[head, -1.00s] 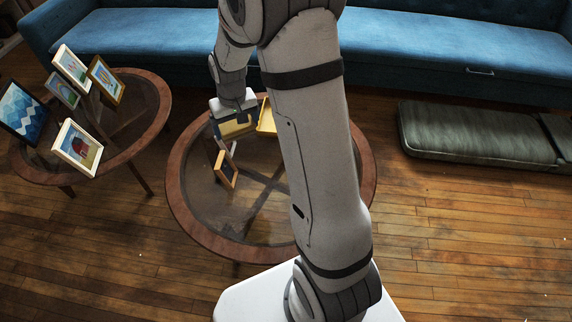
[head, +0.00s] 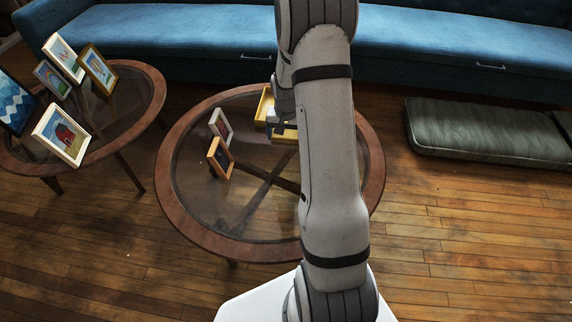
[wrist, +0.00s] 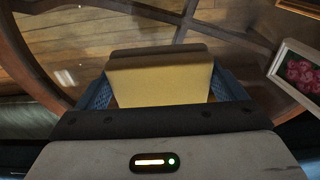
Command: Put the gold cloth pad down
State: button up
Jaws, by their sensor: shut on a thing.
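The gold cloth pad (wrist: 160,85) shows in the wrist view as a flat yellow panel between the blue fingers of my gripper (wrist: 164,92). My gripper is shut on it. The glass of the round table shows beyond the pad. In the head view a yellow strip (head: 289,134), which looks like the pad, shows low at my gripper beside my arm. My arm hides most of the gripper there, so I cannot tell whether the pad touches the table.
The round glass table (head: 190,228) has a brown wooden rim. A yellow tray-like thing (head: 264,105) stands beside my gripper. Two small picture frames (head: 220,158) stand left of it. The front glass is clear. Another table with several frames (head: 62,133) is at left; a blue sofa (head: 180,45) stands behind.

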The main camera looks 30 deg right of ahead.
aim_at(287, 160)
notch_tip(287, 160, down, 10)
jog(key=b, duration=0.3)
jog(key=shift+r, duration=0.25)
jog(key=shift+f+b, duration=0.2)
jog(key=shift+b, duration=0.2)
jog(key=o, duration=1)
jog(key=shift+r, duration=0.15)
